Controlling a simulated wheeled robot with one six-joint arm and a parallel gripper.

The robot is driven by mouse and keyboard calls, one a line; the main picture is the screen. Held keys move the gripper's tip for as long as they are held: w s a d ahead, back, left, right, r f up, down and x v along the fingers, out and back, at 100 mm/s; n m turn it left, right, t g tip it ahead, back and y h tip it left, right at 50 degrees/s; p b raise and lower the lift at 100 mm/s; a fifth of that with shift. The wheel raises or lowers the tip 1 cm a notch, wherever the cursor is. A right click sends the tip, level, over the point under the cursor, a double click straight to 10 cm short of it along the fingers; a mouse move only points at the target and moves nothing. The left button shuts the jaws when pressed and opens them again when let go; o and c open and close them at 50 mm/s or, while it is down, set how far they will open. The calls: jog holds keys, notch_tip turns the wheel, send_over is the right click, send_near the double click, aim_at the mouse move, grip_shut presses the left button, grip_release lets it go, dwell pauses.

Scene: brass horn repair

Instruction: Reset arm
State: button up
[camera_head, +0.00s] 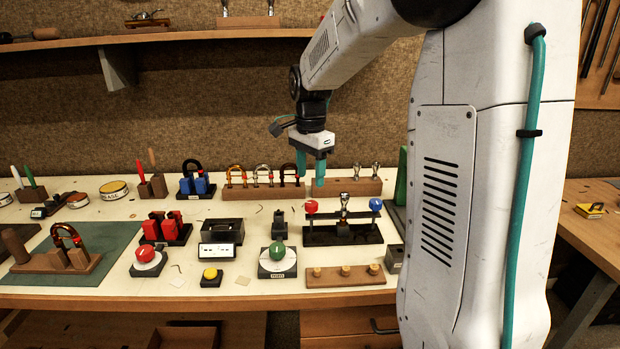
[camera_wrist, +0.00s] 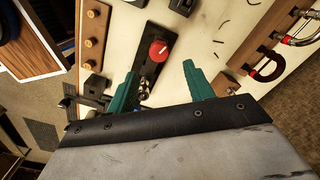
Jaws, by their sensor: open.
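My gripper (camera_head: 310,168) hangs from my arm above the back of the bench, with its two teal fingers pointing down. In the wrist view my gripper (camera_wrist: 160,88) has its fingers spread apart, with nothing held between them. Below and in front of it stands a black stand (camera_head: 322,236) with a red ball knob (camera_head: 311,206), a blue ball knob (camera_head: 376,204) and a metal piece between them. The red knob also shows in the wrist view (camera_wrist: 159,50), just beyond the fingertips.
The workbench (camera_head: 120,287) is crowded. A wooden rack with curved tubes (camera_head: 264,188) and a wooden block (camera_head: 352,187) stand at the back, close to my gripper. Front items include a red dial (camera_head: 145,254), a green dial (camera_head: 277,251) and a pegged wooden strip (camera_head: 345,280). A shelf (camera_head: 200,36) runs above.

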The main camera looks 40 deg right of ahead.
dwell(0.5)
jog(key=shift+s+n, duration=0.1)
jog(key=shift+n, duration=0.5)
jog(key=s+a+n, duration=0.5)
jog(key=s, duration=0.4)
jog(key=s+a+r+n+t, duration=0.1)
jog(key=s+a+n, duration=0.5)
jog(key=s, duration=0.3)
jog(key=s+a+n, duration=0.5)
jog(key=s, duration=0.4)
jog(key=shift+a+r, duration=0.15)
jog(key=shift+r, duration=0.1)
